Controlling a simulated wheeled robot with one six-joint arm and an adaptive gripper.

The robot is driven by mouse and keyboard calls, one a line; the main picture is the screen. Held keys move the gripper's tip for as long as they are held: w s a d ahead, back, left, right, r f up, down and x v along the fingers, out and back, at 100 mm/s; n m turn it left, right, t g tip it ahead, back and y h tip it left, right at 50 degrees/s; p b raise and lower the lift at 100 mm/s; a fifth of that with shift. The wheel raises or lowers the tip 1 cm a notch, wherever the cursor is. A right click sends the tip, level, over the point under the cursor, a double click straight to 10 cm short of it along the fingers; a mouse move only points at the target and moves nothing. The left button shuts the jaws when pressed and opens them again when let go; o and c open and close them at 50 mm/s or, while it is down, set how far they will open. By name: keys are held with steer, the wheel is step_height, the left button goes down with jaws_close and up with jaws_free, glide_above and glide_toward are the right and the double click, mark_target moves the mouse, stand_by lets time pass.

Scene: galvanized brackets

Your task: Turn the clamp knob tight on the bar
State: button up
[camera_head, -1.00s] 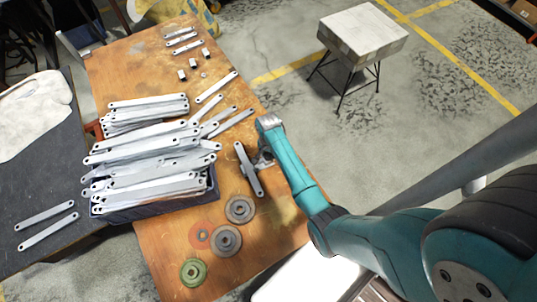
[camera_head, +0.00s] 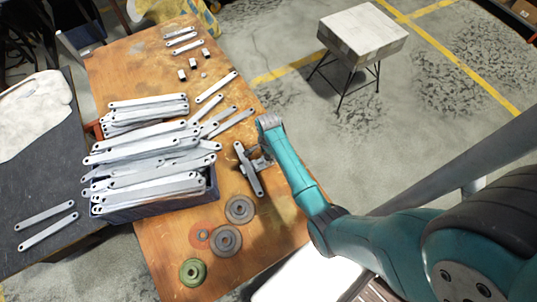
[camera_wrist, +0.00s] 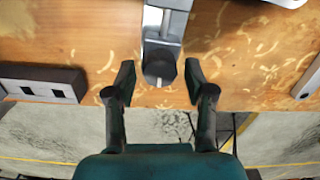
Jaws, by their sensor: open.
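The clamp (camera_wrist: 165,25) is a grey metal body in the wrist view, coming in from the top near the middle. Its round dark knob (camera_wrist: 160,68) faces the camera. My gripper (camera_wrist: 159,76) is open, with one dark finger on each side of the knob and a visible gap on both sides. In the head view, a flat grey bar (camera_head: 248,168) with holes lies near the table's right edge, beside the clamp (camera_head: 262,161). My wrist and arm partly hide the clamp there, and the fingers cannot be made out.
A navy crate (camera_head: 150,212) heaped with galvanized brackets stands left on the wooden table (camera_head: 165,248). Grey discs (camera_head: 226,240) and a green disc (camera_head: 192,272) lie at the front. A stool (camera_head: 362,32) stands apart on the floor. A dark block (camera_wrist: 42,82) lies left in the wrist view.

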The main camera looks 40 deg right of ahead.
steer(key=shift+r, duration=2.8)
steer(key=s+a+f+n+t, duration=0.1)
steer(key=s+a, duration=0.1)
steer(key=s+a+f+n+t, duration=0.1)
steer(key=s, duration=0.2)
steer(key=s+a+f+n+t, duration=0.1)
steer(key=s+a+f+n, duration=0.1)
steer(key=s, duration=0.1)
steer(key=shift+a+h, duration=0.35)
steer(key=shift+h, duration=0.05)
steer(key=s+a+r+n+t, duration=0.45)
steer(key=s+r, duration=0.35)
steer(key=s, duration=0.2)
steer(key=s+a+r+n+t, duration=0.3)
steer(key=s+a+r+n, duration=0.15)
steer(key=s+r, duration=0.35)
steer(key=s+r+n+t, duration=0.2)
steer(key=s+r+n, duration=0.1)
steer(key=r, duration=0.6)
steer(key=s+r+n+t, duration=0.2)
steer(key=s+r, duration=0.3)
steer(key=r, duration=0.4)
steer(key=shift+a+r+n+y, duration=0.15)
steer(key=shift+a+n+y, duration=0.25)
steer(key=shift+n, duration=0.2)
